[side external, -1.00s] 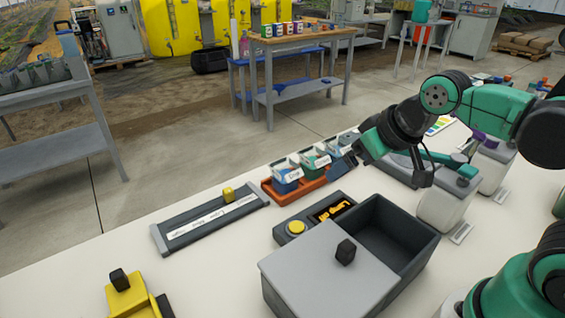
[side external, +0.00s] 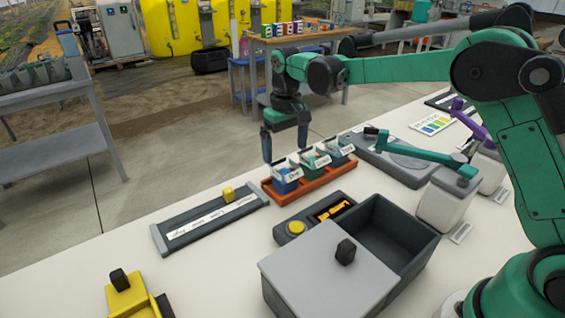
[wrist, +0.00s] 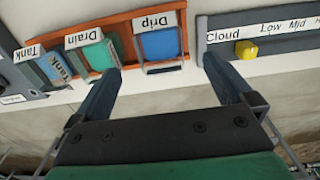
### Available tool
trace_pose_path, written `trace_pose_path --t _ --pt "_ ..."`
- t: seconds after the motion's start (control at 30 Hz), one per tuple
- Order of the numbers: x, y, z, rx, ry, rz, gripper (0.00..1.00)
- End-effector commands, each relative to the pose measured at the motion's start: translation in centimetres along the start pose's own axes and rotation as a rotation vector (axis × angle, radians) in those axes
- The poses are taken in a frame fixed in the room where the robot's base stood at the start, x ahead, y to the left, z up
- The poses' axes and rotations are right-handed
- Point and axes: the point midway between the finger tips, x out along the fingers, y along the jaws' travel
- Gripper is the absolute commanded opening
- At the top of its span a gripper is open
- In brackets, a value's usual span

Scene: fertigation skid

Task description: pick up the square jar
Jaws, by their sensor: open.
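I cannot tell for sure which vessel is the square jar. Several square vessels stand in an orange tray (side external: 315,192): a blue one labelled Drip (side external: 287,184), a green one labelled Drain (side external: 313,164) and another blue one labelled Tank (side external: 338,153). My gripper (side external: 285,150) points down, open and empty, above and just behind the Drip vessel. In the wrist view, the Drip vessel (wrist: 160,44) lies beyond and between the fingers of my gripper (wrist: 167,82). The Drain vessel (wrist: 92,54) is partly behind the left finger.
A slider bar (side external: 210,221) with a yellow knob lies left of the tray. A grey box (side external: 400,243) with a lid set to one side stands in front. White canisters (side external: 442,205) with green and purple levers stand right.

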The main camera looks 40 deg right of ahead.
Motion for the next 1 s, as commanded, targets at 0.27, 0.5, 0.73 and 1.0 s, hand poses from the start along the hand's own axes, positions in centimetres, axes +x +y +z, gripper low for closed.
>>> trace_pose_path --t 0.27,0.5,0.73,1.0 --pt "3.6 0.0 -0.1 0.0 0.0 0.0 1.0" --pt "5.4 0.0 0.0 0.0 0.002 0.0 1.0" --pt "5.4 0.0 0.0 0.0 0.002 0.0 0.94" --pt "5.4 0.0 0.0 0.0 0.002 0.0 0.18"
